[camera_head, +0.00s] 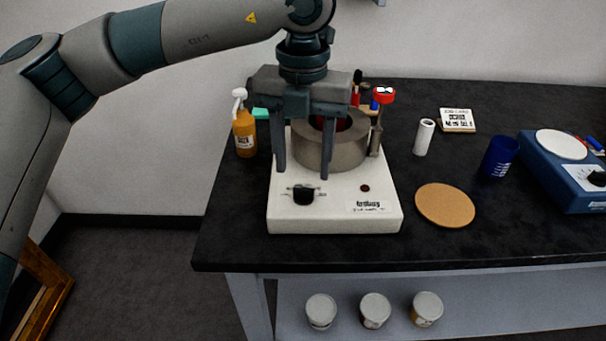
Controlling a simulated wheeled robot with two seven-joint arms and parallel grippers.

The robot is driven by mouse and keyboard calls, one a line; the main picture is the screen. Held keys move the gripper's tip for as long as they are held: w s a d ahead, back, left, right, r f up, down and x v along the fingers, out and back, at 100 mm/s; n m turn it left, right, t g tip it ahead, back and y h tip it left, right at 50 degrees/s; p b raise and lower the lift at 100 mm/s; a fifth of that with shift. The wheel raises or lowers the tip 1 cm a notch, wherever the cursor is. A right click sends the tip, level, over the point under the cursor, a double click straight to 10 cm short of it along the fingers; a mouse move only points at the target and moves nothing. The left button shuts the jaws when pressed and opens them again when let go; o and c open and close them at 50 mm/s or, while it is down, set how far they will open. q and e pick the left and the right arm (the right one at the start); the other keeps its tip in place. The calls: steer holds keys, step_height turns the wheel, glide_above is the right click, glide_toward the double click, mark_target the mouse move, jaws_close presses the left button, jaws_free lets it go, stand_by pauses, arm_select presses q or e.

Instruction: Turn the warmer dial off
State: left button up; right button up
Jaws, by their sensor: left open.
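The white warmer (335,218) stands on the black bench, with a grey ring-shaped pot holder on top. Its black dial (303,195) is on the front left of the white base, with a small dark red indicator (365,188) to the right. My left gripper (302,172) is open and points down, its two grey fingers spread above and behind the dial. The fingers look apart from the dial, but the exact gap in depth cannot be told. The dial's pointer mark is too small to read. My right gripper is not in view.
An orange spray bottle (244,132) stands left of the warmer. A cork disc (446,204), white roll (424,137), blue cup (499,157) and blue device (563,172) are to the right. Several jars sit on the lower shelf (480,300). The bench front (300,256) is clear.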

mark_target(303, 189)
arm_select(q)
step_height(303, 189, up, 12)
steer(key=shift+r, duration=0.25)
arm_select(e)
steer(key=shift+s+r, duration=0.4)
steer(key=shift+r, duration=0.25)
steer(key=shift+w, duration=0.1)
